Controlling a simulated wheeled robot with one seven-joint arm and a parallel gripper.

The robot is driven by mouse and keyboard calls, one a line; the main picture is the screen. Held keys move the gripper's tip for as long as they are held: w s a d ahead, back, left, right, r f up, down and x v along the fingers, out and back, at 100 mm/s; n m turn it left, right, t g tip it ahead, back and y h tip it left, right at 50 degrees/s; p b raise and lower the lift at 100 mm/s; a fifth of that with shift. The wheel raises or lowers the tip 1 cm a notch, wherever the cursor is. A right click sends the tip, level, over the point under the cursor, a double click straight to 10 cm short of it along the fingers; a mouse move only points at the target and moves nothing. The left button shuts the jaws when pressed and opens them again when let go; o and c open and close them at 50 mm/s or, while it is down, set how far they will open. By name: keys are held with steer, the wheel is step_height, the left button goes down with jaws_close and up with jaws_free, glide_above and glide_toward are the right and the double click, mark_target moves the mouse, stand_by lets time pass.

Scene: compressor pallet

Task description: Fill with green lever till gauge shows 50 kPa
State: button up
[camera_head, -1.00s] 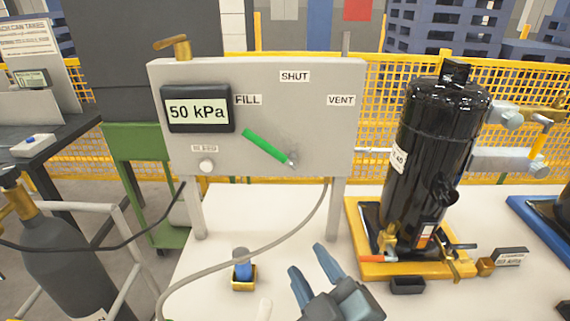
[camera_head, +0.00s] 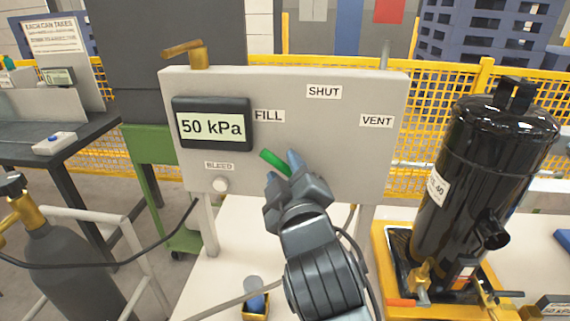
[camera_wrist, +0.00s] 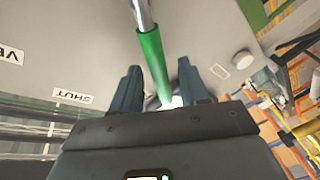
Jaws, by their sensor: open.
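The green lever (camera_head: 272,160) on the grey panel (camera_head: 320,93) points up and left toward the FILL label. The gauge (camera_head: 211,126) reads 50 kPa. My gripper (camera_head: 283,172) is in front of the panel at the lever and hides the lever's pivot end in the head view. In the wrist view, the open fingers of my gripper (camera_wrist: 158,67) stand on either side of the green lever (camera_wrist: 151,58). I cannot tell whether either finger touches it.
The white BLEED knob (camera_head: 220,185) is left of my gripper. A black cylinder (camera_head: 485,165) stands in a yellow tray (camera_head: 385,260) at right. A hose crosses the white table. A dark gas bottle (camera_head: 75,265) stands at left.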

steer(key=shift+w+a, duration=0.2)
steer(key=shift+w, duration=0.5)
steer(key=shift+c, duration=0.4)
jaws_close()
